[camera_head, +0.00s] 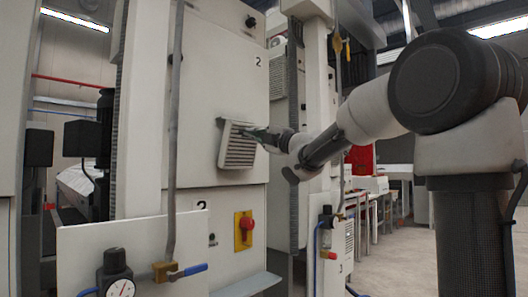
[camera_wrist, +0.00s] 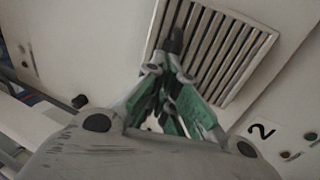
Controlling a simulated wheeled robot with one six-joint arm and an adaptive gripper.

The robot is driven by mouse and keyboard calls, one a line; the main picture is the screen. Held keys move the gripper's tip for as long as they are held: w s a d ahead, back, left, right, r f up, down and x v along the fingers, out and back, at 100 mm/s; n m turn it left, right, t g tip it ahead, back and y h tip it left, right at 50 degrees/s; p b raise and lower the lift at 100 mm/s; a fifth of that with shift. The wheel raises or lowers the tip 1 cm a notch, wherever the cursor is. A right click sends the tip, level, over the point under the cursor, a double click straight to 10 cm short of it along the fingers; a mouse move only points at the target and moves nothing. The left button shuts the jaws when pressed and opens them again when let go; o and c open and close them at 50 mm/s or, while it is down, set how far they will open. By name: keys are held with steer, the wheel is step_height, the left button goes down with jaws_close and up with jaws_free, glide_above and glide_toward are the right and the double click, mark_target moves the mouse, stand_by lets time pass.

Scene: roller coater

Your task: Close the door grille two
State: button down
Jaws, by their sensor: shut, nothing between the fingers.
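The door grille two (camera_head: 238,146) is a pale slatted vent on the white cabinet panel marked 2 in the head view. Its frame stands slightly out from the panel on the left side. My gripper (camera_head: 262,134) is at the grille's upper right, its tips on or just in front of the slats; contact cannot be told. In the wrist view the slatted grille (camera_wrist: 212,52) fills the upper right, and my gripper (camera_wrist: 175,45), with green fingers, is shut and empty over its left slats. The fingertips hide part of the slats.
Below the grille are a red and yellow emergency switch (camera_head: 245,226), a pressure gauge (camera_head: 119,288) and a valve with a blue handle (camera_head: 187,270). A vertical pipe (camera_head: 175,120) runs left of the grille. Open floor (camera_head: 392,262) lies to the right.

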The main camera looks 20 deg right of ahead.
mark_target(242, 126)
steer(key=shift+w+a+r, duration=0.45)
steer(key=shift+w+r, duration=0.1)
steer(key=shift+w, duration=0.25)
steer(key=shift+w+a+r, duration=0.45)
steer(key=shift+w+r, duration=0.1)
steer(key=shift+w, duration=0.2)
